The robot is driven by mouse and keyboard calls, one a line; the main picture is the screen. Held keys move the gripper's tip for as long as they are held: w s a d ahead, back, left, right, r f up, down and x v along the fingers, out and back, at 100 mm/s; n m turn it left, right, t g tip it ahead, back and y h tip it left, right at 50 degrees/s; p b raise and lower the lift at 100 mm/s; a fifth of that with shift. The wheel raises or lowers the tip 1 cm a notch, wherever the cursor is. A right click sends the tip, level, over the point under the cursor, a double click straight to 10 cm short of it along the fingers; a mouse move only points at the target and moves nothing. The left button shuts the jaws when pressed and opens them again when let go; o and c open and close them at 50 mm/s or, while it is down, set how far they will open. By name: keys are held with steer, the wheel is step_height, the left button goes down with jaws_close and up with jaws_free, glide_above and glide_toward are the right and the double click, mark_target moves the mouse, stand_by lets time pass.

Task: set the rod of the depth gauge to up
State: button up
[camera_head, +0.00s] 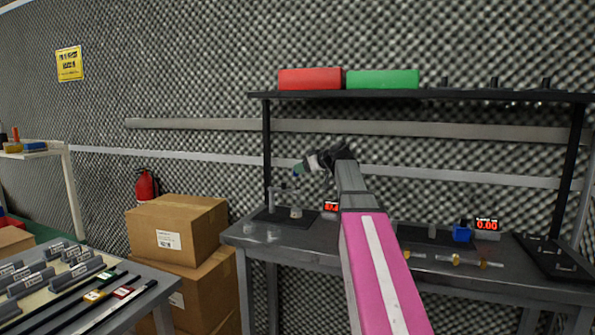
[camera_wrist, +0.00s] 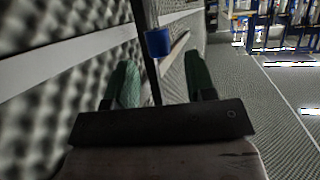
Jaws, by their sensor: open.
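I cannot surely single out the depth gauge or tell its rod's position. Upright grey stand parts (camera_head: 271,200) and a small pale vessel (camera_head: 296,212) stand on a dark mat at the bench's left end, beside a small box with a red display (camera_head: 330,206). My gripper (camera_head: 299,169) is above them, pointing left, apart from the bench. In the wrist view its two green fingers (camera_wrist: 162,85) are spread with nothing held. A dark bar and a blue piece (camera_wrist: 158,42) show beyond them; I cannot tell what the blue piece is.
The grey bench (camera_head: 290,250) also carries a blue block (camera_head: 461,233), a 0.00 display (camera_head: 487,224) and a black plate (camera_head: 552,258). A shelf (camera_head: 430,95) with red and green boxes spans above. Cartons (camera_head: 178,228) stand left of the bench.

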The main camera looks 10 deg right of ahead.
steer(key=v, duration=0.7)
